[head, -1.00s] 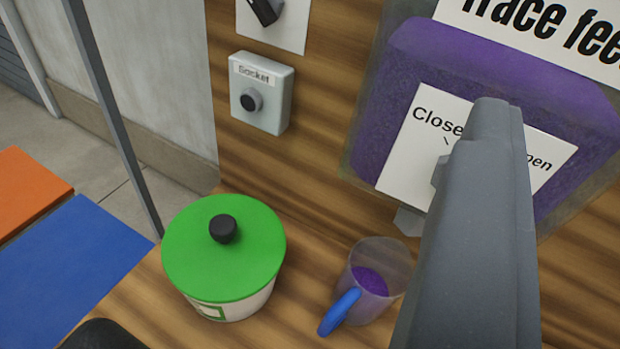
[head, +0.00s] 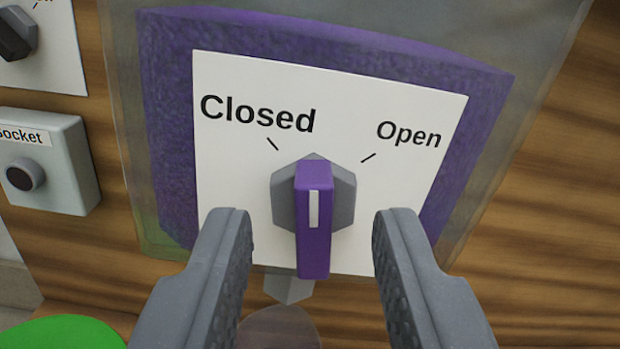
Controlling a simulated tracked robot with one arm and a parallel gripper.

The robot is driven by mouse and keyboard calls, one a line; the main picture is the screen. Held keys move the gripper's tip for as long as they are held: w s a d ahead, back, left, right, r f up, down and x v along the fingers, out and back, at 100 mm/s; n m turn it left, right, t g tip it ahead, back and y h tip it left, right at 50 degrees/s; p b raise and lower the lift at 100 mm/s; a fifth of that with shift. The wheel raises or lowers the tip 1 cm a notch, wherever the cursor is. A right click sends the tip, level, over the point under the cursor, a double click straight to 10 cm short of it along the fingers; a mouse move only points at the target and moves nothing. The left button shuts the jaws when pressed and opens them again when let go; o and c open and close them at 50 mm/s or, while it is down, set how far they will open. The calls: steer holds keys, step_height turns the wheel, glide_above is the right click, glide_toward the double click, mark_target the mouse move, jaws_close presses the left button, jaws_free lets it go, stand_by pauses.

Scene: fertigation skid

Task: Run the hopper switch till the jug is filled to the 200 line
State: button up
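The hopper switch (head: 314,205) is a purple knob with a white stripe on a grey hexagonal base. It sits on a white plate (head: 330,95) marked Closed at left and Open at right. Its stripe stands about upright in the picture, between the two marks; I cannot tell its exact setting. My gripper (head: 312,215) is open, one finger on each side of the knob, with gaps to both. The hopper (head: 170,130) behind the plate holds purple material. The clear jug (head: 280,330) shows only its top at the bottom edge, under the grey spout (head: 288,287); its level is hidden.
A grey socket box (head: 60,165) and another dark switch (head: 15,40) are on the wooden panel to the left. A green lid (head: 60,335) shows at the lower left. The panel right of the hopper is bare.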

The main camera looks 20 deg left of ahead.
steer(key=shift+x, duration=0.8)
jaws_close()
steer(key=shift+f+n+b, duration=0.15)
steer(key=shift+n+b, duration=0.25)
steer(key=shift+b, duration=0.15)
steer(key=n+b, duration=0.2)
steer(key=b, duration=0.1)
steer(key=shift+f+n+b, duration=0.1)
steer(key=shift+n+b, duration=0.2)
steer(key=shift+b, duration=0.1)
steer(key=n+b, duration=0.3)
steer(key=b, duration=0.1)
steer(key=shift+s+a+n, duration=0.1)
steer(key=shift+a+n, duration=0.05)
steer(key=shift+n, duration=0.25)
